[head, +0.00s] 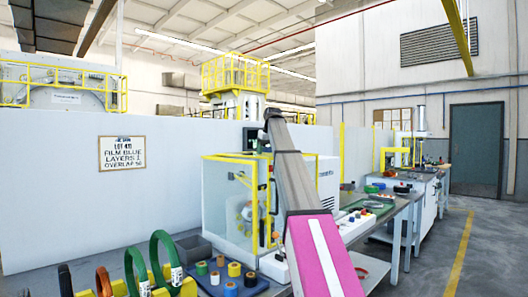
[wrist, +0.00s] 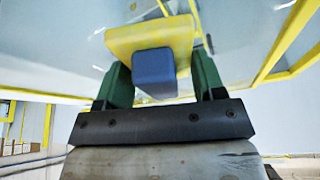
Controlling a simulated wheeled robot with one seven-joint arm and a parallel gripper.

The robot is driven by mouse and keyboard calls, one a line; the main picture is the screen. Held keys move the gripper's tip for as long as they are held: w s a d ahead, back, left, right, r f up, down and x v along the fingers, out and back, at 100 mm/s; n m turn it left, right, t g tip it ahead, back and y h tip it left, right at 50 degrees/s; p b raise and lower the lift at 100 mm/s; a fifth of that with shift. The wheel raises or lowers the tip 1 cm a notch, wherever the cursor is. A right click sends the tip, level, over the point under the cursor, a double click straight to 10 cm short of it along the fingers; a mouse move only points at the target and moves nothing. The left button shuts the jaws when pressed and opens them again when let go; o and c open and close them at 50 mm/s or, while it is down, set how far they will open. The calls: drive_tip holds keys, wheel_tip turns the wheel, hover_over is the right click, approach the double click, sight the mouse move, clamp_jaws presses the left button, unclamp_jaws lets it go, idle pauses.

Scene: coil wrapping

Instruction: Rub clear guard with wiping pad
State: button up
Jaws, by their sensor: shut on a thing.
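My gripper (wrist: 158,78) has green fingers and is shut on the wiping pad (wrist: 150,38), a yellow block with a blue grip between the fingers. The clear guard (head: 220,190) is a see-through panelled box with yellow edges at the middle of the head view. In the wrist view, a pale clear panel (wrist: 60,50) with yellow bars fills the background beyond the pad. I cannot tell whether the pad touches it. In the head view my arm crosses in front of the guard's right side, and the pad cannot be made out there.
Green rings (head: 161,262) stand at the lower left. A white machine cabinet (head: 328,180) and more benches (head: 395,205) stand to the right. A lot sign (head: 122,153) hangs on the partition. The right floor is clear.

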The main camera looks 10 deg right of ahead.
drive_tip(key=shift+w+d+r, duration=0.1)
drive_tip(key=shift+w+d, duration=0.4)
drive_tip(key=shift+d, duration=0.25)
drive_tip(key=shift+w+d, duration=0.5)
drive_tip(key=shift+d, duration=0.25)
drive_tip(key=shift+w+d+r, duration=0.1)
drive_tip(key=shift+w+d, duration=0.4)
drive_tip(key=shift+d, duration=0.25)
drive_tip(key=shift+f, duration=0.2)
drive_tip(key=shift+s+a+f, duration=0.15)
drive_tip(key=shift+s+a, duration=0.7)
drive_tip(key=shift+a, duration=0.3)
drive_tip(key=shift+s+a+f, duration=0.1)
drive_tip(key=shift+s+a, duration=0.7)
drive_tip(key=shift+a, duration=0.3)
drive_tip(key=shift+s+a+r, duration=0.1)
drive_tip(key=shift+s+a, duration=0.4)
drive_tip(key=shift+a, duration=0.25)
drive_tip(key=shift+s+a, duration=0.5)
drive_tip(key=shift+a, duration=0.25)
drive_tip(key=shift+s+a+r, duration=0.1)
drive_tip(key=shift+s+a, duration=0.3)
drive_tip(key=shift+a, duration=0.3)
drive_tip(key=shift+s+a+r, duration=0.1)
drive_tip(key=shift+s+a, duration=0.35)
drive_tip(key=shift+a, duration=0.2)
drive_tip(key=shift+s+a+r, duration=0.1)
drive_tip(key=shift+s+a, duration=0.3)
drive_tip(key=shift+a, duration=0.3)
drive_tip(key=shift+r, duration=3.05)
